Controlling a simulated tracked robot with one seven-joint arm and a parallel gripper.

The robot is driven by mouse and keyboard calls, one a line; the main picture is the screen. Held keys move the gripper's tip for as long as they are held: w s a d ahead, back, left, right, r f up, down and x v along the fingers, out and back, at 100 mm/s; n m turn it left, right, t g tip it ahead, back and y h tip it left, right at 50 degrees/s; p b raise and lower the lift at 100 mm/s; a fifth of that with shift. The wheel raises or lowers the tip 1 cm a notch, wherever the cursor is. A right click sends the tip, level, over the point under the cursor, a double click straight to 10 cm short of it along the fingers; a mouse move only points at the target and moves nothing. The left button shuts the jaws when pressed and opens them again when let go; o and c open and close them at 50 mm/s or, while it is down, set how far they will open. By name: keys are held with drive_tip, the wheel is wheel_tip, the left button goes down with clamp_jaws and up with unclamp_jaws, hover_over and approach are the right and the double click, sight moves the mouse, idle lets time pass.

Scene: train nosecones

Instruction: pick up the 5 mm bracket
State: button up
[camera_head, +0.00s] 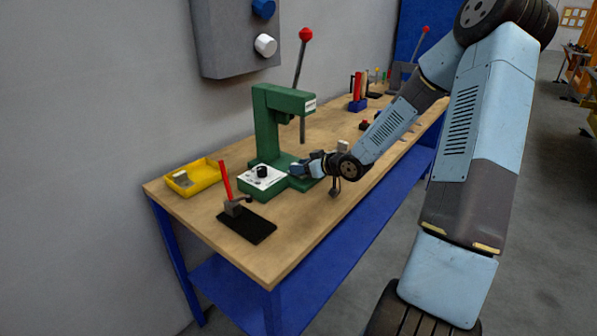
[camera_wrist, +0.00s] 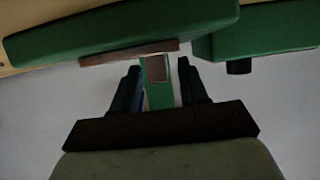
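I cannot tell for sure which thing is the 5 mm bracket. A small grey piece (camera_head: 181,177) lies in the yellow tray (camera_head: 208,182) at the left end of the bench. My gripper (camera_head: 298,169) is low at the front of the green press (camera_head: 267,125), beside its base. In the wrist view my two dark fingers (camera_wrist: 160,85) stand apart with a gap between them.
A white panel with a black knob (camera_head: 262,173) is on the press base. The press lever (camera_head: 303,50) rises above. The wooden bench (camera_head: 285,240) is clear at front right.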

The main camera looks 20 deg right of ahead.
clamp_jaws()
idle(0.3)
